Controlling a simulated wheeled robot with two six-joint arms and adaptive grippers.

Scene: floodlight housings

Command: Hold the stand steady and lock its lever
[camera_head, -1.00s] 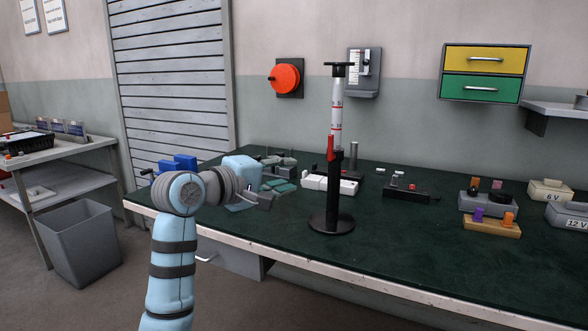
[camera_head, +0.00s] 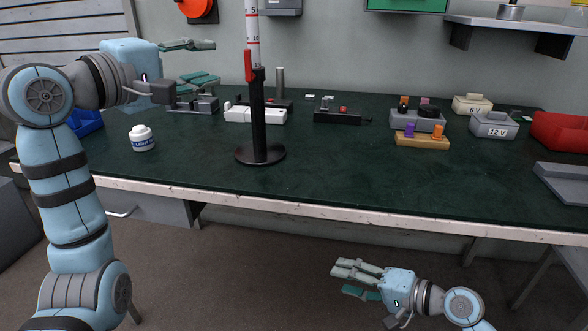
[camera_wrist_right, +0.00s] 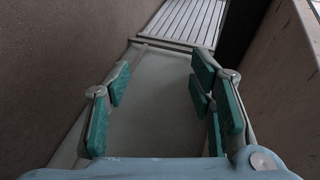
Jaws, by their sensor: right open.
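The stand (camera_head: 258,120) is upright on the green table, with a black post on a round base. A white tube with red marks rises from it; its top is cut off by the frame. Its red lever (camera_head: 248,66) points up along the post's left side. My left gripper (camera_head: 210,68) is open and empty, left of the post, its fingers pointing toward it and apart from it in the picture. My right gripper (camera_head: 345,279) is open and empty, low in front of the table; the right wrist view (camera_wrist_right: 160,95) shows nothing between its green pads.
Behind the stand are a white block (camera_head: 255,115) and a black device (camera_head: 338,117). A white jar (camera_head: 141,138) stands left. A wooden block (camera_head: 421,141), 12 V box (camera_head: 493,126) and red bin (camera_head: 562,132) are right. The table front around the base is clear.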

